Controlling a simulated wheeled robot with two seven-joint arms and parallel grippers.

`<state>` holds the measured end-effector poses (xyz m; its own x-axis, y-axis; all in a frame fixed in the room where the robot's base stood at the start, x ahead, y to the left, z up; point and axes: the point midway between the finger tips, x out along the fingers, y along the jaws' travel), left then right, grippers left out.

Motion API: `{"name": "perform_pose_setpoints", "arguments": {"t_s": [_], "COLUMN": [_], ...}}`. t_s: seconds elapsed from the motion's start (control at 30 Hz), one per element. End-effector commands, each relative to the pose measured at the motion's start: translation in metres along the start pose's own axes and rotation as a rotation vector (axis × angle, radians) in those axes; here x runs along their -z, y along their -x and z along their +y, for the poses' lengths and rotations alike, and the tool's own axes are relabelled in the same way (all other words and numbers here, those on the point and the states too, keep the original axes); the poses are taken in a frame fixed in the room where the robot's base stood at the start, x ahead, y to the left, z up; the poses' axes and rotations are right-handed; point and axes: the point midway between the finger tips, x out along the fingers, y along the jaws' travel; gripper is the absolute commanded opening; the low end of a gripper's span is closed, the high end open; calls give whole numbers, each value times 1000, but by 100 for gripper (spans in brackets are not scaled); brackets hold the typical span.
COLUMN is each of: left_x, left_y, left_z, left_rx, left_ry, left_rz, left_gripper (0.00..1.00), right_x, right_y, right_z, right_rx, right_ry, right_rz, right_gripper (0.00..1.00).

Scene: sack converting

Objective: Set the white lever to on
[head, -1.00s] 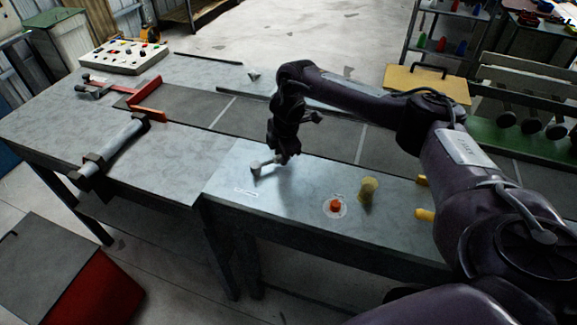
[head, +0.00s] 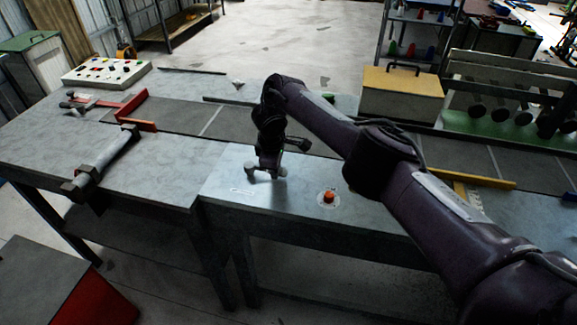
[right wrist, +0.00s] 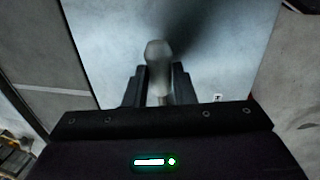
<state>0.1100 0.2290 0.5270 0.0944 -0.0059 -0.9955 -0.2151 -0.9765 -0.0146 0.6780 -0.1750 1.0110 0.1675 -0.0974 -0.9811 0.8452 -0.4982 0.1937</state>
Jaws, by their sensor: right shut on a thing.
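The white lever (head: 250,168) stands on the grey metal panel of the near bench, beside a small white label (head: 243,191). My right gripper (head: 267,173) is down at the lever and hides much of it in the head view. In the right wrist view the lever's pale rounded end (right wrist: 158,55) sticks out past the fingers, with its thin stem between them. My right gripper (right wrist: 158,88) is shut on the lever. The label's writing is too small to read. My left gripper is not in view.
An orange-red button (head: 328,196) stands on the panel to the right of the lever. A dark conveyor belt (head: 180,145) runs behind the panel. A red bracket (head: 135,103) and a grey cylinder (head: 105,155) are at left. A yellow-topped box (head: 402,82) stands behind.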

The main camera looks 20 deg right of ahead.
Motion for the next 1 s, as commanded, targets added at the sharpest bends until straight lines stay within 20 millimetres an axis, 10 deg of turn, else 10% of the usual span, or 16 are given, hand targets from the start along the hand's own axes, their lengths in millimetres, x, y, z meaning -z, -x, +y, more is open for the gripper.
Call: {"name": "perform_pose_setpoints", "arguments": {"t_s": [0.67, 0.7, 1.0], "left_x": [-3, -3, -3], "left_y": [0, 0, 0], "left_z": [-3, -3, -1], "left_rx": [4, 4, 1], "left_ry": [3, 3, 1], "left_rz": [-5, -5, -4], "left_gripper": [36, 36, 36], "right_x": [9, 9, 9], "right_y": [1, 1, 1], "right_z": [-4, -4, -3], "right_rx": [0, 0, -1], "right_ry": [-43, -43, -42], "right_rz": [-9, -9, -9], "right_gripper": [0, 29, 44]}}
